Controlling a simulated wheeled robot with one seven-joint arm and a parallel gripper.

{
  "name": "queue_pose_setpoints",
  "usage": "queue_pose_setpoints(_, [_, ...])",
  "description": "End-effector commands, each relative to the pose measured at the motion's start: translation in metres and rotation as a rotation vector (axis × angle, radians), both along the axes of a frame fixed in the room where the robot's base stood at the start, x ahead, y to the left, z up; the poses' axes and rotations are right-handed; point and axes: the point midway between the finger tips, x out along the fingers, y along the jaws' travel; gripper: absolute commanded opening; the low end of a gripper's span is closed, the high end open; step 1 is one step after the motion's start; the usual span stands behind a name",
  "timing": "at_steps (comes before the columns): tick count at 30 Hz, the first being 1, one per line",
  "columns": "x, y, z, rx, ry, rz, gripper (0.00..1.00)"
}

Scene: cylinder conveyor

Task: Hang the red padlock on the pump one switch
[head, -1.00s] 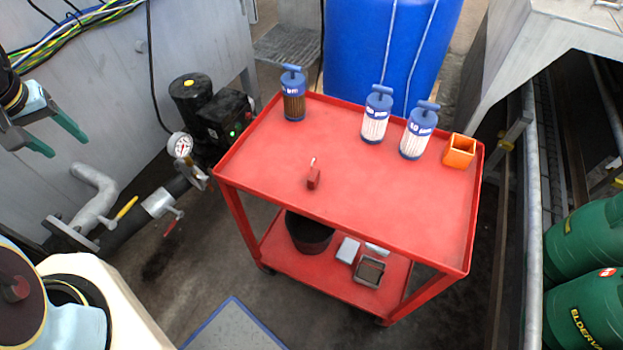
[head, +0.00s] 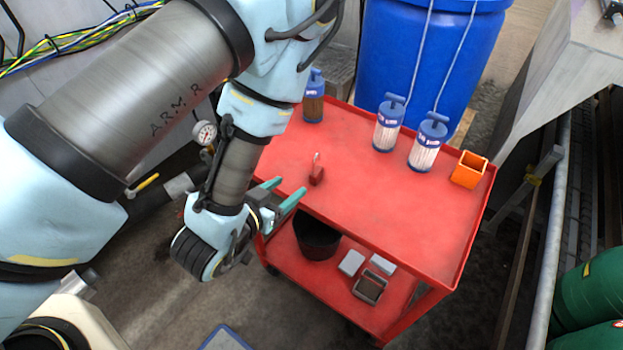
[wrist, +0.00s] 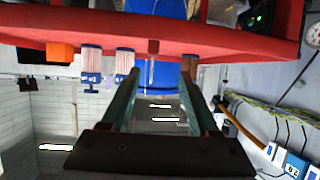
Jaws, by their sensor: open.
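The small red padlock (head: 316,176) stands on the red cart's top (head: 390,215), near its left front edge, with its pale shackle upward. In the wrist view, a small red shape that looks like the padlock (wrist: 153,47) shows between the fingers. My gripper (head: 288,189) is open and empty, with its green fingers pointing toward the padlock from the left, a short gap away. The wrist view shows the fingers (wrist: 158,82) spread apart.
Filter cartridges with blue handles (head: 389,125) and an orange square holder (head: 469,169) stand along the cart's back. A black bucket (head: 314,238) and small boxes lie on the lower shelf. A blue drum (head: 430,55) stands behind. A pressure gauge (head: 204,132) is left of the cart.

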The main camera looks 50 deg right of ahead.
Motion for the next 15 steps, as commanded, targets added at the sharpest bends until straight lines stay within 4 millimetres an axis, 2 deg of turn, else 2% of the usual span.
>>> queue_pose_setpoints(3, [-0.009, -0.002, -0.003, -0.019, -0.002, -0.027, 0.61])
queue_pose_setpoints(15, [-0.007, -0.034, -0.02, -0.024, -0.003, -0.027, 0.61])
